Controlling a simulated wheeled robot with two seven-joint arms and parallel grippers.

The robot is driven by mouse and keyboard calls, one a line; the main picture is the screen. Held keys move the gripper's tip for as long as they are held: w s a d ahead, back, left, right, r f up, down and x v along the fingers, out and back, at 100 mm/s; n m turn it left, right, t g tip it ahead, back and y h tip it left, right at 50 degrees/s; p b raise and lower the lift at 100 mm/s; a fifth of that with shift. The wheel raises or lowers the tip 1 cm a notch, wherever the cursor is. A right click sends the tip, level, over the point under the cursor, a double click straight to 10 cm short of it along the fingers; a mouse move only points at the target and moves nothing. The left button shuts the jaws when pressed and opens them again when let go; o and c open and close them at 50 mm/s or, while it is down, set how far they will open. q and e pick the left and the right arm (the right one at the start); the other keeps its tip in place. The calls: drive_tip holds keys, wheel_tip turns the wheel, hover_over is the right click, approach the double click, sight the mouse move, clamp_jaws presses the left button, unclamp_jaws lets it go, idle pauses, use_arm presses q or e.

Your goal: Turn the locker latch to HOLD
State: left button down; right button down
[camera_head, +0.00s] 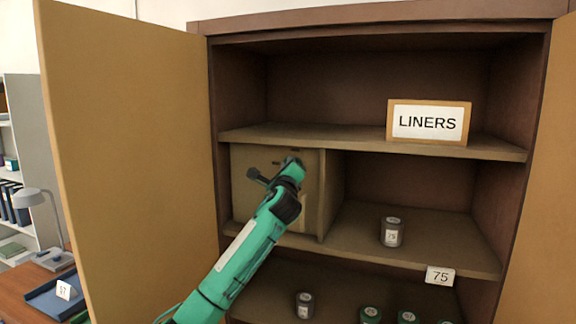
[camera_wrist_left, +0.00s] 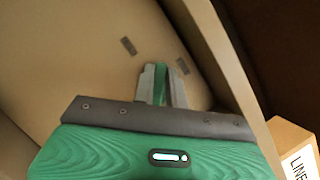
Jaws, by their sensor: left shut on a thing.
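The locker (camera_head: 309,205) is a tan box with a flat front on the left of the cabinet's middle shelf. Its front also fills much of the left wrist view (camera_wrist_left: 75,50), with two small dark marks on it, too blurred to read. My left gripper (camera_head: 276,176) is up against this front. In the left wrist view its fingers (camera_wrist_left: 163,82) are closed together on a narrow green piece, which I take as the latch. The gripper hides most of the latch in the head view, so its angle cannot be told. My right gripper is out of view.
The cabinet's left door (camera_head: 125,140) stands wide open beside my arm; the right door (camera_head: 556,190) is open too. A LINERS sign (camera_head: 428,122) stands on the shelf above. A grey jar (camera_head: 391,232) stands right of the locker, and several jars stand below.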

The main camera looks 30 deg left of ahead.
use_arm(q)
drive_tip(key=shift+a+f+n+g+p, duration=0.15)
drive_tip(key=shift+n+g+p, duration=0.6)
drive_tip(key=shift+n, duration=1.55)
drive_tip(key=shift+f+n+g+p, duration=0.3)
drive_tip(key=shift+n+g, duration=0.75)
drive_tip(key=shift+n, duration=1.25)
drive_tip(key=c, duration=1.4)
unclamp_jaws()
drive_tip(key=shift+c, duration=0.2)
